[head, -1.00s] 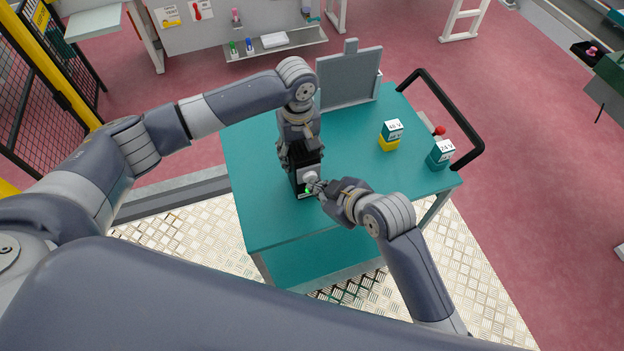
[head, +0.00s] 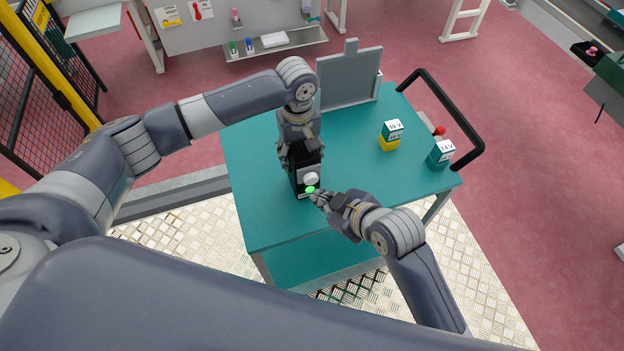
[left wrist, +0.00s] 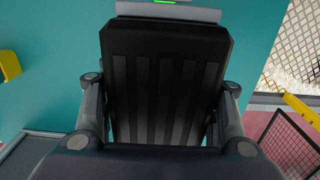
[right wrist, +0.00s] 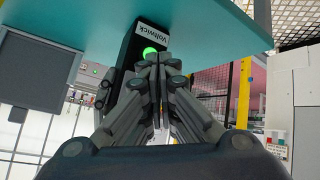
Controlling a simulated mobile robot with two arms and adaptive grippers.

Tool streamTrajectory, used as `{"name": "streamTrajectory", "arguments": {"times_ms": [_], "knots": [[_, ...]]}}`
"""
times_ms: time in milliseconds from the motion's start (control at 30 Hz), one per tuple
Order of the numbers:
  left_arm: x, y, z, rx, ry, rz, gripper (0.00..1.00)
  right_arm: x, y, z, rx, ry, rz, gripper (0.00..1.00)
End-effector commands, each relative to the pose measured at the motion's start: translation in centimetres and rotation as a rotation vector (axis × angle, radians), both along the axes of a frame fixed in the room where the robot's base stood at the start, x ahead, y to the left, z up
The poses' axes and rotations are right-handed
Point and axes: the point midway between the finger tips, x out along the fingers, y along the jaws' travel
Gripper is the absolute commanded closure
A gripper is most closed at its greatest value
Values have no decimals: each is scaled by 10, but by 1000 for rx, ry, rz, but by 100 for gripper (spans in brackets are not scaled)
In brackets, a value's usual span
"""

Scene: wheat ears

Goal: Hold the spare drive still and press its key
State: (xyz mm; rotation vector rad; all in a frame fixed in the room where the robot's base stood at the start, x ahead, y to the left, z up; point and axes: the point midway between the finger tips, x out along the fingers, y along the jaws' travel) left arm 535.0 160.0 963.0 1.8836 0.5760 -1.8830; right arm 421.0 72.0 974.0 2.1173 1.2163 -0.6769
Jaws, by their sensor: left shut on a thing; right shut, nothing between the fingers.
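In the right wrist view the drive (right wrist: 125,75) shows a "Voltwick" label and the green light beyond the shut fingers (right wrist: 160,62).
On the cart top (head: 260,215) stand a yellow and teal block (head: 389,140) and a teal block (head: 440,155), both with white labels. A grey panel (head: 348,78) stands at the back edge. A black handle (head: 462,120) rises at the right. The cart's front right is clear.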

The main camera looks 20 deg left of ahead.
Motion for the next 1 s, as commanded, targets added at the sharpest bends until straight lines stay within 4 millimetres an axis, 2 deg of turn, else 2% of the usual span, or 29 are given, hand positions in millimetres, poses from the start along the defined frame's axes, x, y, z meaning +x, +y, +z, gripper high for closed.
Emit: {"name": "streamTrajectory", "arguments": {"times_ms": [400,1000], "knots": [[0,0,-1,1,1,0,93,-32,-22,0,0,-1,1,100],[0,0,-1,0,1,0,93,-34,-23,0,0,-1,1,100]]}}
